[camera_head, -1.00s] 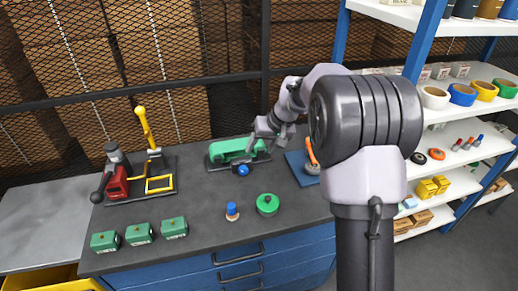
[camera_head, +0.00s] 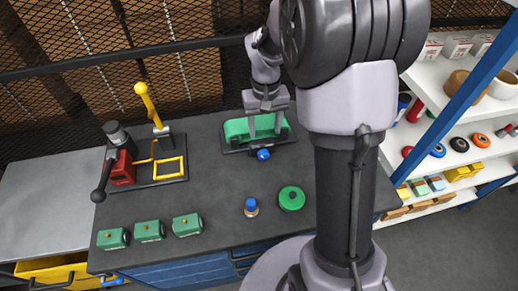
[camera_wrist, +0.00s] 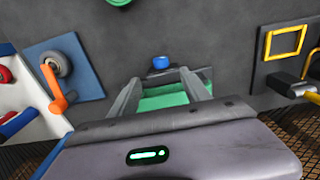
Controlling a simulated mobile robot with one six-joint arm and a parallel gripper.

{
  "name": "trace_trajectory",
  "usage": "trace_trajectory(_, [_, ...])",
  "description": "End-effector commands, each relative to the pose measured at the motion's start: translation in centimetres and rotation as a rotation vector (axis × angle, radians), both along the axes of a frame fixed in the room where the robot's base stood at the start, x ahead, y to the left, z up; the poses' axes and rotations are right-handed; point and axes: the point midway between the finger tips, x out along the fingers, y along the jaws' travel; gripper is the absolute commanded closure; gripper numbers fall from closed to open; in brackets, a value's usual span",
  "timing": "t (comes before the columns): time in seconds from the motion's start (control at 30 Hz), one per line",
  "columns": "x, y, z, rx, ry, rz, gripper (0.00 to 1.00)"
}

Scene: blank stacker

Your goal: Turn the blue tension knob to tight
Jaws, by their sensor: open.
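The blue knob (camera_head: 263,154) sits on the front side of a green machine (camera_head: 236,130) on a dark base, at the back of the grey bench. The knob also shows in the wrist view (camera_wrist: 160,62), just beyond the fingertips. My gripper (camera_head: 265,132) is open above the green machine, its two fingers pointing down behind the knob. In the wrist view my gripper (camera_wrist: 160,77) has its fingers apart, with the green body (camera_wrist: 172,98) between and below them. The knob is not between the fingers. Any marking on the knob is too small to read.
A lever press (camera_head: 160,155) with a yellow frame and a red tool (camera_head: 122,168) stand left. Several green blocks (camera_head: 149,231), a blue-topped piece (camera_head: 250,207) and a green disc (camera_head: 291,198) lie in front. A blue pad (camera_wrist: 65,75) holds an orange-handled tool (camera_wrist: 57,95).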

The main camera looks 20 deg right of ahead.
Motion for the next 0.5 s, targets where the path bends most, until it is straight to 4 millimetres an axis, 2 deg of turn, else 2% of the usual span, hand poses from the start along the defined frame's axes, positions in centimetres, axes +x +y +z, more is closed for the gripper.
trace_trajectory(0.03, [-0.1, 0.0, -2.3, 0.002, 0.004, 0.0, 0.45])
trace_trajectory(0.2, [0.0, 0.0, -7.4, 0.002, 0.003, 0.001, 0.45])
trace_trajectory(0.33, [0.0, 0.0, -10.5, 0.001, 0.002, 0.001, 0.45])
trace_trajectory(0.5, [0.1, 0.0, -12.5, 0.002, 0.0, 0.001, 0.45])
